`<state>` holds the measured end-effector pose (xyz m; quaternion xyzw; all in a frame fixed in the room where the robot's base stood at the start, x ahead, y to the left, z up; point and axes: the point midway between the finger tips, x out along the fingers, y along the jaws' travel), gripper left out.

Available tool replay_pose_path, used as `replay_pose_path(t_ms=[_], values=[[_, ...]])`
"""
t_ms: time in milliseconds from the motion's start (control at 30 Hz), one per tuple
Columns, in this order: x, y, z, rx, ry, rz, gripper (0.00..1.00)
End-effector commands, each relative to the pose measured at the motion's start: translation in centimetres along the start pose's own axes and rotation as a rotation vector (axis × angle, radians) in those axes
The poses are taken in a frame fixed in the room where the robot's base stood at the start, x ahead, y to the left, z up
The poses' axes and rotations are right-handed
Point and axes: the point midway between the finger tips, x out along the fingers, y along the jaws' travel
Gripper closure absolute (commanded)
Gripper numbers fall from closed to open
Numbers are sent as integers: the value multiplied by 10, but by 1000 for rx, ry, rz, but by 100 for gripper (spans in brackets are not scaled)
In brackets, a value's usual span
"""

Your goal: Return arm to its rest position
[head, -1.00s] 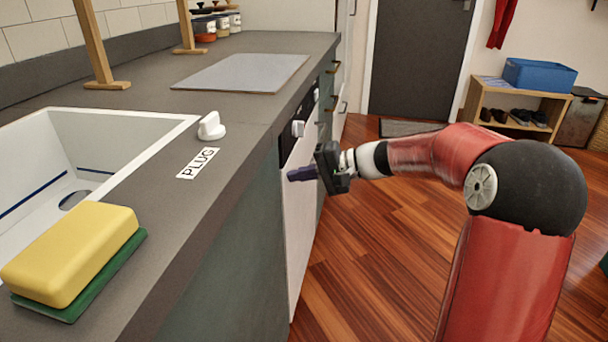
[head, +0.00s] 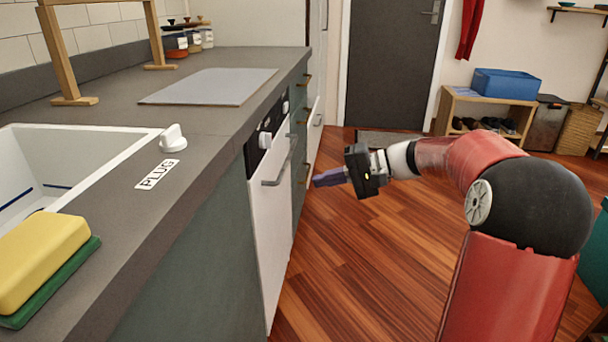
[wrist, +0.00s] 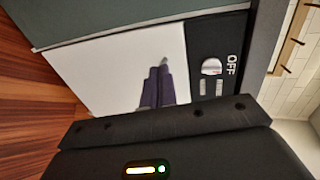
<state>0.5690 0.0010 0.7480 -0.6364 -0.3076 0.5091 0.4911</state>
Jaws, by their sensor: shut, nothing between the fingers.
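My gripper (head: 318,180) is at the end of my red arm, in the open space to the right of the counter front in the head view. Its purple fingers point left toward the white oven door (head: 270,235) and are apart from it. In the wrist view my gripper (wrist: 158,72) shows with its two fingers together and nothing between them. Behind them are the white door (wrist: 120,68) and a black panel with a white knob and the word OFF.
The grey counter (head: 205,130) runs along the left with a sink, a sponge (head: 40,255) and a white plug (head: 173,138). The door handle (head: 282,165) juts toward my gripper. A shoe bench (head: 487,112) stands at the back. The wooden floor is clear between them.

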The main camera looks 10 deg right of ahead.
Motion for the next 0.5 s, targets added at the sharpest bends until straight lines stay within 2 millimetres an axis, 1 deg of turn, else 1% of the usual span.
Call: replay_pose_path(t_ms=[67, 167, 267, 300, 367, 400, 467, 500], values=[[4, -2, 11, -8, -10, 41, 100], [16, 0, 40, -26, -29, 166, 100], [26, 7, 84, -65, -41, 351, 100], [26, 11, 102, -85, -38, 429, 100], [24, 18, 129, -119, -28, 540, 100], [20, 23, 146, -144, -19, 609, 100], [13, 31, 170, -187, 3, 706, 100], [6, 36, 185, -219, 19, 765, 100]])
